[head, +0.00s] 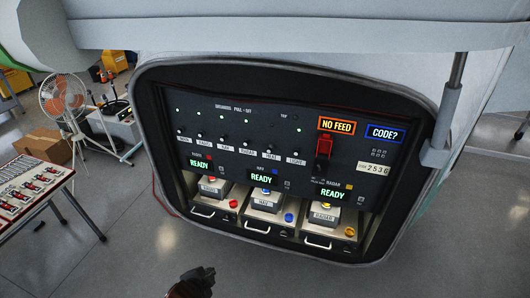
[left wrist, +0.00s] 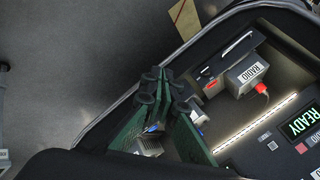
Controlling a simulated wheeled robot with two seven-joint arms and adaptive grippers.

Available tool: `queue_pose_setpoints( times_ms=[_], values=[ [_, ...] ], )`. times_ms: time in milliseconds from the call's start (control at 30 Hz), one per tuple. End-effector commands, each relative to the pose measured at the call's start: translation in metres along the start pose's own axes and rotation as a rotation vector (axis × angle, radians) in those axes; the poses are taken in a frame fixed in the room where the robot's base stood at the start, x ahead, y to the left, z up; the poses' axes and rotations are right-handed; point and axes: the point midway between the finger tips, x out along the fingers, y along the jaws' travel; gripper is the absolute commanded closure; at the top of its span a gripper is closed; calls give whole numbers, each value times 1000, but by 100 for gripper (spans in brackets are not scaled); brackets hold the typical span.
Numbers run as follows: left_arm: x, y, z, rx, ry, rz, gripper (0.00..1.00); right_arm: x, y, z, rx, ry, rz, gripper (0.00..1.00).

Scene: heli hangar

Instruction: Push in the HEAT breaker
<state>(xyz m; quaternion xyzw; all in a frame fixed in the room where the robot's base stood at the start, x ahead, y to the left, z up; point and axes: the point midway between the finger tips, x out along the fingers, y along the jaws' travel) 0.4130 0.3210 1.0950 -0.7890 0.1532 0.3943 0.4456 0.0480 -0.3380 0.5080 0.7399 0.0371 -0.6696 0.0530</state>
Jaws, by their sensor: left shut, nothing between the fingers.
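The dark breaker panel (head: 240,140) is set in an open bay. The HEAT breaker (head: 271,146) is a small dark knob above its HEAT label, in a row of similar knobs. Green lights show above several other breakers; I see none lit above HEAT. How far its knob stands out is too small to tell. My left gripper (head: 190,284) is at the bottom edge of the head view, well below the panel. In the left wrist view its green fingers (left wrist: 158,88) are together and empty, near the bay's lower edge, apart from the breakers. My right gripper is not in view.
Below the panel are slide-out trays with RADIO (left wrist: 246,75), NAV (head: 265,215) and RADAR (head: 322,218) boxes. A red switch guard (head: 323,147) sits right of HEAT. A grey strut (head: 448,110) stands at the bay's right. Floor before the bay is clear.

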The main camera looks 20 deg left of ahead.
Motion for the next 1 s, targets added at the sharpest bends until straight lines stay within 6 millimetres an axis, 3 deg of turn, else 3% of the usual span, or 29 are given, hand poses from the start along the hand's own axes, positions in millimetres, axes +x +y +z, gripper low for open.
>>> queue_pose_setpoints(
  times_ms=[33,167,300,400,500,700,1000],
  values=[
    [-6,-25,-25,145,36,-59,100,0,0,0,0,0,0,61],
    [-31,-85,-92,592,93,-248,100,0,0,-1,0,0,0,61],
    [-76,-145,-167,1137,61,-515,100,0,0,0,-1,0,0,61],
    [-111,-177,-208,1467,-28,-692,100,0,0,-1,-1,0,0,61],
    [-140,-198,-236,1714,-136,-829,100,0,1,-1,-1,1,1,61],
    [-172,-217,-261,1961,-291,-963,100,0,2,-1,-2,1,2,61],
    [-175,-219,-264,1992,-312,-976,100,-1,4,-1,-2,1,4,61]
  ],
)
